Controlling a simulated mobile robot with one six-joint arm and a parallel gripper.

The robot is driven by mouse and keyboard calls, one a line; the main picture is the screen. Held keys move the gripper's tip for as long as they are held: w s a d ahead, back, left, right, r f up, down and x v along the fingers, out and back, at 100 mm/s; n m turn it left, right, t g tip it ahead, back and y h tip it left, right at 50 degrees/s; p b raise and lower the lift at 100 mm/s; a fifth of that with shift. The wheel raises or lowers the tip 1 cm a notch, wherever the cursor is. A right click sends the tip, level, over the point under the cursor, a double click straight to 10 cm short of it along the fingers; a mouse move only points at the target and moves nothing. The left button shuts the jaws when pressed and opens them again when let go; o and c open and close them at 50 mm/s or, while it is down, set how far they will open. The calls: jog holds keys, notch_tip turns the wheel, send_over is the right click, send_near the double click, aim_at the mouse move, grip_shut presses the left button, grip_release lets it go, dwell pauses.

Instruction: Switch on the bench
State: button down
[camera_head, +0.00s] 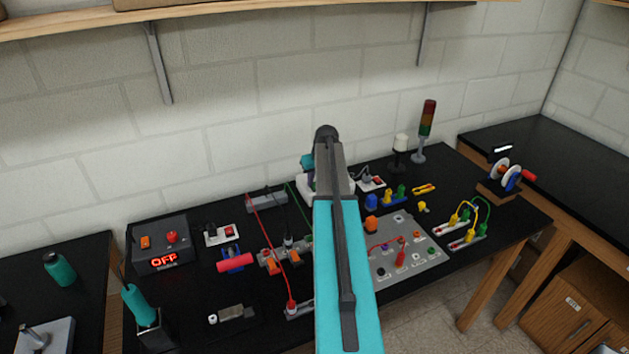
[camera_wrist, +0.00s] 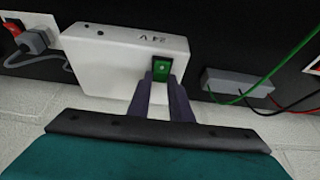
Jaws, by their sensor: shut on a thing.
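A white power box marked "24 V" (camera_wrist: 105,60) appears upside down in the wrist view. A green rocker switch (camera_wrist: 162,71) sits in its face. My gripper (camera_wrist: 162,84) has its two dark fingers at this switch, one on each side of its lower part in the picture, closed on it. In the head view the white box (camera_head: 309,190) is at the back of the bench, partly hidden by my arm; my fingers are hidden there. A dark control box (camera_head: 163,245) at the left shows red "OFF", with an orange and a red button.
A grey terminal block (camera_wrist: 238,83) with green, red and black wires is beside the box. A grey plug and socket (camera_wrist: 38,42) is on its other side. A stack light (camera_head: 426,120) and white lamp (camera_head: 400,145) stand at the back right. A shelf (camera_head: 220,12) overhangs the bench.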

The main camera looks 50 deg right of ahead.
jog(key=shift+w+d, duration=0.1)
jog(key=shift+w, duration=0.1)
jog(key=shift+w+g, duration=0.1)
jog(key=shift+g, duration=0.3)
jog(key=shift+w+d+g+y, duration=0.2)
jog(key=shift+g+y, duration=0.3)
jog(key=shift+g, duration=0.4)
jog(key=shift+a, duration=0.1)
jog(key=c, duration=1.6)
grip_release()
jog(key=shift+r+b, duration=0.1)
jog(key=shift+b, duration=0.2)
